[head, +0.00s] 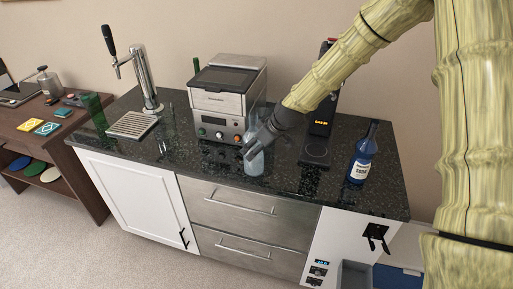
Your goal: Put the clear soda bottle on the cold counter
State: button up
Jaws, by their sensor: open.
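A clear, pale bluish bottle (254,164) stands upright on the dark speckled counter (205,158), near its front edge. My gripper (249,147) is open at the upper part of this bottle and hides some of it. I cannot tell whether the fingers touch it. The counter has a white cabinet door and metal drawers below. A blue bottle (361,158) with a white label reading "SODA" stands near the counter's right end.
A metal countertop machine (222,103) stands just behind the clear bottle. A black appliance (322,122) is to the right, partly behind my arm. A tap (146,80), a drip tray (132,125) and a green glass (95,111) are at the left. A wooden shelf (60,142) adjoins the counter.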

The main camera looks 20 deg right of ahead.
jog(key=b+v, duration=0.3)
jog(key=v, duration=0.8)
jog(key=shift+r, duration=0.2)
jog(key=shift+s+d, duration=0.1)
jog(key=shift+s, duration=0.05)
